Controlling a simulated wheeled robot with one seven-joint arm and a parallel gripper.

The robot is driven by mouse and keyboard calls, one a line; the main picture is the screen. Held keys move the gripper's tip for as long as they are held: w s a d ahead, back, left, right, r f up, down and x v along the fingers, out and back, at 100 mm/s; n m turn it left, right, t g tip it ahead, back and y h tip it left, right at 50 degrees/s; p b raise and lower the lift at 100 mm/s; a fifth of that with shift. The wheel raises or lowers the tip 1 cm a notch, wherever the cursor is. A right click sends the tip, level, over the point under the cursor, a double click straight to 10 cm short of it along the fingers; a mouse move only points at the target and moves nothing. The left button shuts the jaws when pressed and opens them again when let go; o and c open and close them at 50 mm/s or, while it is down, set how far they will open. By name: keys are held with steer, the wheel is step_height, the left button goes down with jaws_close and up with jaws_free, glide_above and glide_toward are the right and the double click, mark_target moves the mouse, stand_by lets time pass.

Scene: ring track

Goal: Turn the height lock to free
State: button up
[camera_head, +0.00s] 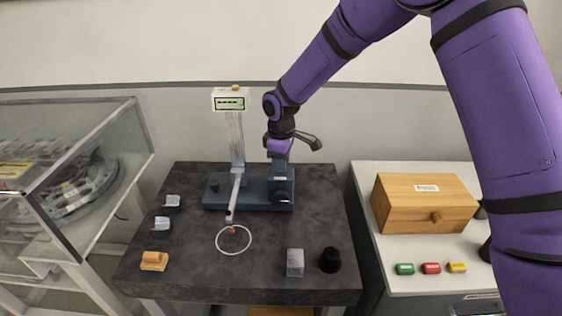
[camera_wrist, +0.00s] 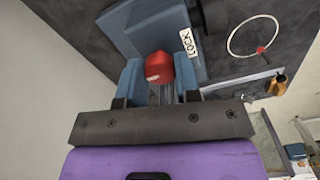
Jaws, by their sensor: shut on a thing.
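The height lock is a red knob (camera_wrist: 159,66) on a blue block, beside a white "LOCK" label (camera_wrist: 188,42) in the wrist view. My gripper (camera_wrist: 160,82) has one blue-grey finger on each side of the knob and is shut on it. In the head view my gripper (camera_head: 279,150) points down at the right end of the blue stand (camera_head: 222,194), and the red knob is hidden there. Which setting the knob points to is not clear. The stand carries a pale column (camera_head: 237,140) with a display (camera_head: 230,103) at its top.
On the dark table lie a thin white ring (camera_head: 218,240), a grey block (camera_head: 295,262), a black knob-shaped piece (camera_head: 330,260) and small blocks at left. A glass case (camera_head: 100,135) stands left. A wooden box (camera_head: 425,205) sits on the right bench.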

steer(key=o, duration=0.9)
step_height(320, 180, up, 11)
steer(key=shift+f, duration=0.1)
